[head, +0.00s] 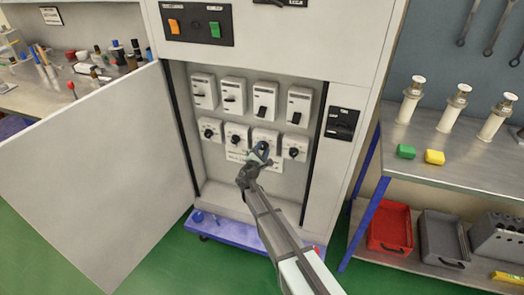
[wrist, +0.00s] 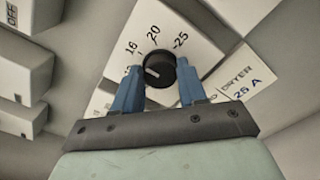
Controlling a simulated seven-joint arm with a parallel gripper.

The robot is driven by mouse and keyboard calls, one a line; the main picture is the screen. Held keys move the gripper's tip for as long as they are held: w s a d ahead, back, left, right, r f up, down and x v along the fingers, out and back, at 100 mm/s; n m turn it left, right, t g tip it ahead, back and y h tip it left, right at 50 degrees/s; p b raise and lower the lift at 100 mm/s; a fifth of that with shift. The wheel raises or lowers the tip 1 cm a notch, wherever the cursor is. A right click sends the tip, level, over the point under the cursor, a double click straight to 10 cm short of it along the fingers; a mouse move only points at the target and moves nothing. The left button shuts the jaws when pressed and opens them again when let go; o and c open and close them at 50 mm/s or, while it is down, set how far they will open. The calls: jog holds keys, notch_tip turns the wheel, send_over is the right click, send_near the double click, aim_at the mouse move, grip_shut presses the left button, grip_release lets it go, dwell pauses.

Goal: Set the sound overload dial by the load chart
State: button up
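In the wrist view, a black round dial knob (wrist: 159,70) sits on a white plate marked 16, 20 and 25, with another number partly hidden by the left finger. The knob's white mark points left, towards that hidden number. My gripper (wrist: 160,84) is open, its blue fingers on either side of the knob; contact cannot be told. The load chart (wrist: 240,84) is a white card to the right, partly hidden, reading "DRYER 25 A". The chart (head: 234,157) shows partly below the dials.
Other dials (head: 236,138) and a row of lever switches (head: 233,97) are close by in the open cabinet. Its door (head: 100,165) stands open at the left. A bench (head: 450,150) with insulators and coloured blocks is at the right.

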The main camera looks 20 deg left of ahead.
jog(key=o, duration=0.4)
jog(key=shift+s, duration=0.1)
jog(key=s, duration=1.3)
jog(key=shift+s, duration=0.35)
